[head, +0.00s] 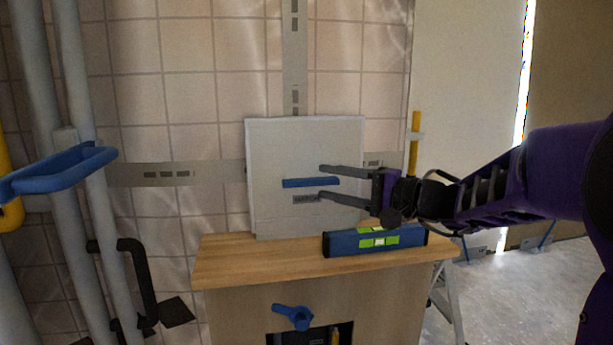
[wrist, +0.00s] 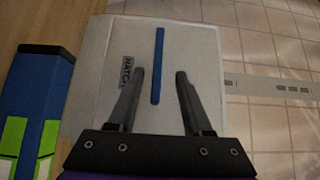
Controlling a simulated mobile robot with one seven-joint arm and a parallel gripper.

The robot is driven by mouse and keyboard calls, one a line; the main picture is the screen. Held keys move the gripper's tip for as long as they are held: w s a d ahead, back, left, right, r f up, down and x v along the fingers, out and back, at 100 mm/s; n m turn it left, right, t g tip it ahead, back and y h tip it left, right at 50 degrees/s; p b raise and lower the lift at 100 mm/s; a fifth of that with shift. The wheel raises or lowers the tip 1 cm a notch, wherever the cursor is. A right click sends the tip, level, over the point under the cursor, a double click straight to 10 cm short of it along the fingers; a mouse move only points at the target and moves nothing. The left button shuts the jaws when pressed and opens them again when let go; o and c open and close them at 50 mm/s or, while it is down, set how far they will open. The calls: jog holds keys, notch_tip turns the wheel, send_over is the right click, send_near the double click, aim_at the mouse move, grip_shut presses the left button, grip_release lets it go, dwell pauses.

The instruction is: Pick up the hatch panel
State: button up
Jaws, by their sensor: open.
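The hatch panel (head: 270,145) is a light grey square that stands upright on the wooden bench top, close to the tiled wall. A blue bar handle (head: 311,182) sits across its middle, with a small dark label below it. My gripper (head: 322,182) is open in front of the panel, one finger above the handle's level and one below. In the wrist view the panel (wrist: 190,50) fills the middle. The blue handle (wrist: 158,65) lies beyond and between the fingertips (wrist: 160,76), with its near end by them. I cannot tell whether they touch the panel.
A blue spirit level (head: 375,240) lies on the bench top (head: 225,262) in front of the panel; it shows at left in the wrist view (wrist: 40,100). A blue lever (head: 293,316) is on the bench front. Pipes and a blue valve handle (head: 62,170) stand at left.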

aim_at(311, 177)
jog(key=x, duration=0.5)
jog(key=shift+w+f, duration=0.2)
jog(key=shift+c, duration=0.3)
grip_shut()
dwell(0.8)
jog(key=shift+r, duration=0.1)
